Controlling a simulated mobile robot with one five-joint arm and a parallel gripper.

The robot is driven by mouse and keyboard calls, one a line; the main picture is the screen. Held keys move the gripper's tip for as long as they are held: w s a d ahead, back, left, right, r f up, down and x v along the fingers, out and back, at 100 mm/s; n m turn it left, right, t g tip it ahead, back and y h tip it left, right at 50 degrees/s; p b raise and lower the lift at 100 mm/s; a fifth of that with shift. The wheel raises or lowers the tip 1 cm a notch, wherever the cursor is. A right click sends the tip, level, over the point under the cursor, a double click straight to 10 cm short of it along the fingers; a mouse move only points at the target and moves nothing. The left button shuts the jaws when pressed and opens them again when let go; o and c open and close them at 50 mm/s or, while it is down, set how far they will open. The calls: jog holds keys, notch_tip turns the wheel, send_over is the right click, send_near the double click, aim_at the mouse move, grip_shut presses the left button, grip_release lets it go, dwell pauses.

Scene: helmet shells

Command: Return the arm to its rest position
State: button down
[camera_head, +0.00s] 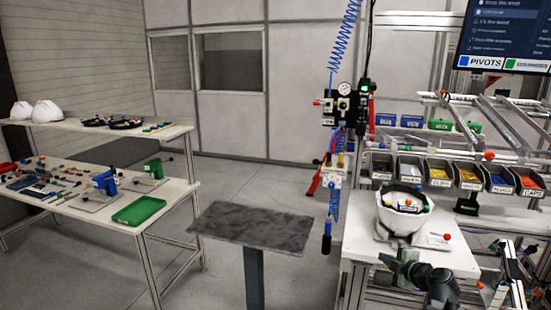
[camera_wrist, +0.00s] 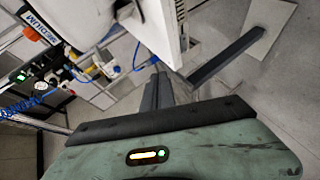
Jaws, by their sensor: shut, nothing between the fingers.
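My gripper (camera_wrist: 158,72) shows in the wrist view, its two dark fingers together and empty beyond the green-grey casing with a small lit indicator. In the head view, dark parts of my arm (camera_head: 437,284) are at the lower right, in front of the white bench (camera_head: 357,246). The fingertips cannot be made out there. A white helmet shell (camera_head: 402,221) sits on that bench with small coloured parts inside it. In the wrist view a white shell (camera_wrist: 82,18) shows at the upper left, apart from the fingers.
A dark-topped pedestal table (camera_head: 252,228) stands empty at centre. At left, a workbench (camera_head: 168,195) holds tools and a green tray (camera_head: 138,211); white helmets (camera_head: 48,111) are on its shelf. Parts bins (camera_head: 439,172) line the right bench. A blue coiled hose (camera_head: 344,45) hangs nearby.

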jog(key=a+f+n+g+y, duration=0.1)
jog(key=a+f+g, duration=0.2)
jog(key=a, duration=0.9)
jog(key=a+f+g+y, duration=0.2)
jog(key=a+f, duration=0.2)
jog(key=a, duration=0.7)
jog(key=s+a+f+m+g+h, duration=0.1)
jog(key=s+a+f+m+g, duration=0.3)
jog(key=a, duration=0.4)
jog(key=s+d+f+m+g+h, duration=0.3)
jog(key=s+d+m, duration=0.3)
jog(key=s+m, duration=0.3)
jog(key=m+g+h, duration=0.1)
jog(key=m, duration=0.3)
jog(key=shift+s+f+m+h, duration=0.2)
jog(key=shift+s+m+h, duration=0.1)
jog(key=shift+m, duration=0.1)
